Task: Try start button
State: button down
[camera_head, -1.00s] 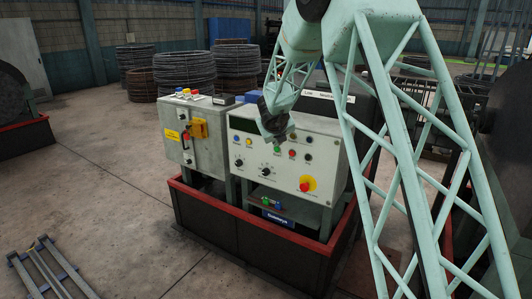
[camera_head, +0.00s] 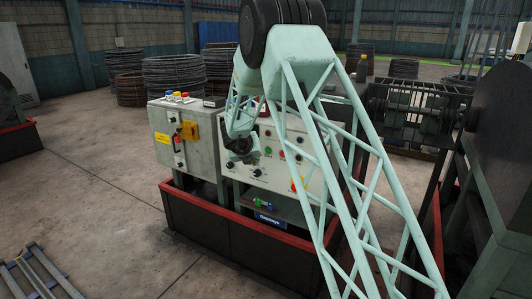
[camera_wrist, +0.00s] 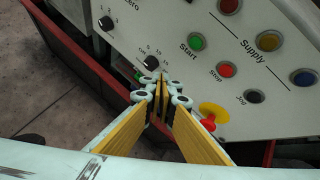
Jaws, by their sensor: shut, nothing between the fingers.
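The green start button (camera_wrist: 196,41) is on the pale control panel (camera_wrist: 130,30) in the wrist view, labelled "Start". The red stop button (camera_wrist: 227,69) and black jog button (camera_wrist: 255,96) run down to its right. My gripper (camera_wrist: 163,82) is shut and empty. Its tips appear below and left of the start button, just under a black knob (camera_wrist: 151,62). I cannot tell whether the tips touch the panel. In the head view my gripper (camera_head: 240,158) is in front of the panel's left half, and my arm hides part of the panel.
A red emergency stop (camera_wrist: 208,123) on a yellow plate is right of my gripper in the wrist view. Yellow (camera_wrist: 268,41) and blue (camera_wrist: 303,77) buttons are under "Supply". A grey cabinet (camera_head: 160,130) stands left of the panel. A red-edged base (camera_head: 215,208) surrounds both.

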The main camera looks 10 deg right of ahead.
jog(key=shift+w+d, duration=0.1)
jog(key=shift+w+d+p, duration=1.35)
jog(key=shift+w+d, duration=0.05)
jog(key=shift+w, duration=0.2)
jog(key=shift+w+d+p, duration=1.35)
jog(key=shift+w+d, duration=0.05)
jog(key=shift+w, duration=0.15)
jog(key=shift+w+d+p, duration=0.6)
jog(key=shift+w+p, duration=0.05)
jog(key=shift+p, duration=0.05)
dwell(1.2)
jog(key=shift+s+a, duration=0.15)
dwell(0.4)
jog(key=shift+s+a+b, duration=0.4)
jog(key=shift+s+b, duration=0.05)
jog(key=shift+b, duration=0.25)
jog(key=shift+s+a, duration=0.15)
jog(key=shift+s+a+b, duration=1.55)
jog(key=shift+s+b, duration=0.1)
jog(key=shift+s, duration=0.1)
